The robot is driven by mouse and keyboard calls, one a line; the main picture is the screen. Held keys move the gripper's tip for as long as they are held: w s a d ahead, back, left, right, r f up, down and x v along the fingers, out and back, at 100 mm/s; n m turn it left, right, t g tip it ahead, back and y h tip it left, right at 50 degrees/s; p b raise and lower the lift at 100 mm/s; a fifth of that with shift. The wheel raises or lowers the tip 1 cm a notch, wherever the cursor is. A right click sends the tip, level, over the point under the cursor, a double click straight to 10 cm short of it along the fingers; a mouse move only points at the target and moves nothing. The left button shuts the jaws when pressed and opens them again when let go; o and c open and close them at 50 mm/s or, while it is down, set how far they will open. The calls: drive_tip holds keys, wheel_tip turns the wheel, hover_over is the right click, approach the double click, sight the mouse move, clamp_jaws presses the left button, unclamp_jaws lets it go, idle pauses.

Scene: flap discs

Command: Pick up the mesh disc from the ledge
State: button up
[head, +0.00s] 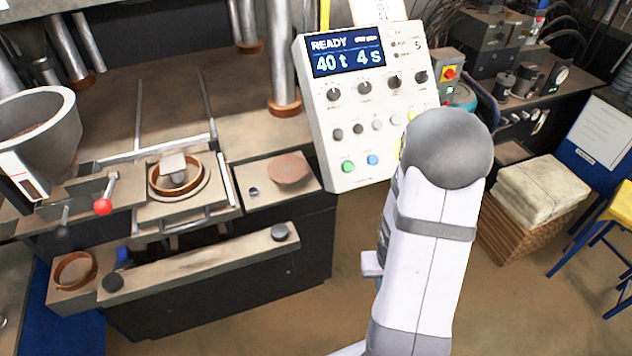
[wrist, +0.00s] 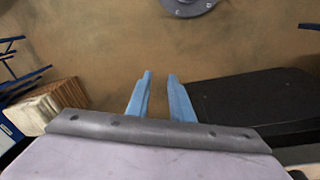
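The likely mesh disc is a thin, round, brownish-pink disc (head: 288,169) lying flat on the ledge (head: 270,195) beside the press mould in the head view. Its mesh is too small to make out. My gripper (wrist: 160,78) shows in the wrist view with two blue fingers apart and only brown floor between and beyond them. In the head view my arm stands to the right of the ledge and the gripper's fingers cannot be made out. The disc does not show in the wrist view.
The control panel (head: 365,100) stands behind the ledge, close to my arm. A small dark cylinder (head: 253,192) sits left of the disc. The mould with a copper ring (head: 175,180) and a red-knobbed lever (head: 103,206) are further left. A crate of folded cloth (head: 540,190) stands at right.

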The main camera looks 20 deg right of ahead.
drive_tip(key=w+t, duration=0.4)
drive_tip(key=w, duration=0.5)
drive_tip(key=m+t+y, duration=0.6)
drive_tip(key=m+t, duration=0.3)
drive_tip(key=m, duration=0.1)
approach(296, 174)
drive_tip(key=w, duration=0.1)
drive_tip(key=shift+a+f, duration=0.3)
drive_tip(key=shift+f, duration=0.05)
drive_tip(key=shift+w, duration=0.1)
drive_tip(key=shift+b+x, duration=0.95)
drive_tip(key=shift+x, duration=1.5)
